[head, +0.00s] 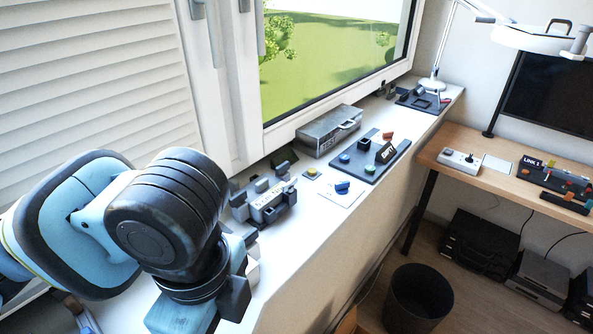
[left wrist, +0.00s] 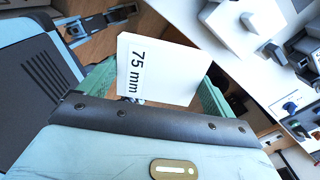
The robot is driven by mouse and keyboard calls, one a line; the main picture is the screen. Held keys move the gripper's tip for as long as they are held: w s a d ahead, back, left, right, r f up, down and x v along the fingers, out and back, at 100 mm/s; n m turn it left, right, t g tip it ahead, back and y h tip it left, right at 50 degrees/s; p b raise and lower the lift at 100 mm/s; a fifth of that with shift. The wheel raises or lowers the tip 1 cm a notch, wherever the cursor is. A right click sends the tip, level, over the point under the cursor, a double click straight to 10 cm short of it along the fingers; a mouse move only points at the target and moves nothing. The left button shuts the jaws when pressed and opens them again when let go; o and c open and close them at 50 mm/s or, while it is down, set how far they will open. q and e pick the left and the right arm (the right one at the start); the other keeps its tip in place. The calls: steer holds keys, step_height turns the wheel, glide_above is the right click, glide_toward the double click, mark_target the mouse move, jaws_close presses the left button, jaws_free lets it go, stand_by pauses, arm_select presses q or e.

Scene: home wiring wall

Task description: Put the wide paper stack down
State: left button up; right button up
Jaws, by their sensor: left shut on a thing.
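The wide paper stack (left wrist: 165,58) is a white block marked "75 mm" in the left wrist view. It sits between the green finger pads of my left gripper (left wrist: 150,82), which is shut on it. In the head view my left gripper (head: 212,302) points down at the near end of the white sill, mostly covered by my own black wrist. I cannot make out the stack there, nor tell whether it touches a surface. My right gripper does not show.
The white window sill (head: 300,240) carries a grey slotted block (head: 268,203), a white card with a blue piece (head: 342,189), a dark board (head: 372,160) and a grey toolbox (head: 330,130). A wooden desk (head: 490,185) and black bin (head: 418,300) stand right.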

arm_select(q)
steer(key=shift+w+r, duration=0.1)
steer(key=shift+w, duration=0.05)
steer(key=shift+s, duration=0.25)
steer(key=w+a+b, duration=0.2)
steer(key=w+a, duration=1.1)
steer(key=w, duration=0.1)
steer(key=f, duration=0.3)
steer(key=a+f+b, duration=0.1)
steer(key=f, duration=0.1)
steer(key=shift+f, duration=0.2)
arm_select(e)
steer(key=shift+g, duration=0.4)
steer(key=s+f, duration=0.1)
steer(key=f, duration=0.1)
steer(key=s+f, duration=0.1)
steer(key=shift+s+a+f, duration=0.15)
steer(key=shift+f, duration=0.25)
arm_select(q)
step_height(320, 180, down, 6)
steer(key=shift+r+b, duration=0.15)
steer(key=shift+b, duration=0.2)
steer(key=shift+w+a, duration=0.1)
steer(key=shift+w, duration=0.1)
steer(key=shift+f, duration=0.2)
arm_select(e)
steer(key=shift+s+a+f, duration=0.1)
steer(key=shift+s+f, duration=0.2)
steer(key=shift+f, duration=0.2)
